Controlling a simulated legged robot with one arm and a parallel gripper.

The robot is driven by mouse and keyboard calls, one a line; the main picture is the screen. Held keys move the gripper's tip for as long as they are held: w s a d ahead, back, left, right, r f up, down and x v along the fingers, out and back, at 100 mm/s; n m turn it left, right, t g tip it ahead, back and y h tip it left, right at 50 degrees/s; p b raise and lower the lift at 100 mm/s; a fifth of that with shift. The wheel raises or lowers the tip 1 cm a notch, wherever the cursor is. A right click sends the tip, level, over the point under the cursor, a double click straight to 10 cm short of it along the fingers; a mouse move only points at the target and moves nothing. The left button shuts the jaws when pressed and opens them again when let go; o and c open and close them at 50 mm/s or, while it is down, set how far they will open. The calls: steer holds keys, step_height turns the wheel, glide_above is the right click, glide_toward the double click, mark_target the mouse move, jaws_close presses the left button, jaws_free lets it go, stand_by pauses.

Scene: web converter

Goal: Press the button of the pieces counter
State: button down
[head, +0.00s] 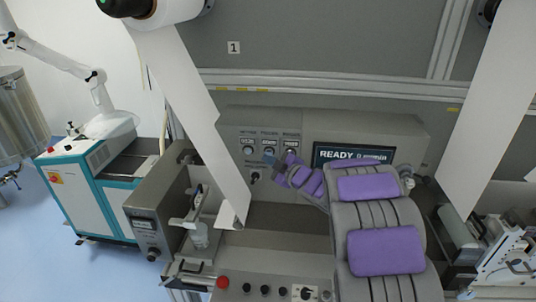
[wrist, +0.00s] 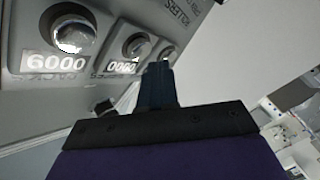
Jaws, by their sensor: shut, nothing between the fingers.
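The grey counter panel (head: 235,127) carries three labelled counters side by side. The pieces counter (head: 270,142) appears to be the middle one; its label is too small to read surely. My gripper (head: 268,158) is shut and empty, its dark blue tips just at the lower part of that middle counter. In the wrist view, my gripper (wrist: 158,72) points at the panel, close to a round chrome button (wrist: 168,50). Two other chrome buttons show beside readouts, one reading 6000 and one 0000. Whether the tips touch a button I cannot tell.
A READY screen (head: 352,154) sits right of the counters. A white web strip (head: 205,110) hangs at the left of the panel. A lower ledge with a red button (head: 222,282) and several black knobs lies in front. Another white strip (head: 495,90) hangs at the right.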

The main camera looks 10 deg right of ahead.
steer(key=shift+s+a+b, duration=0.2)
steer(key=shift+s+b, duration=0.1)
steer(key=shift+s, duration=0.5)
steer(key=shift+s+a+b, duration=0.2)
steer(key=shift+s+b, duration=0.05)
steer(key=shift+s, duration=0.55)
steer(key=shift+s+a+b, duration=0.2)
steer(key=shift+s+b, duration=0.1)
steer(key=shift+s, duration=0.5)
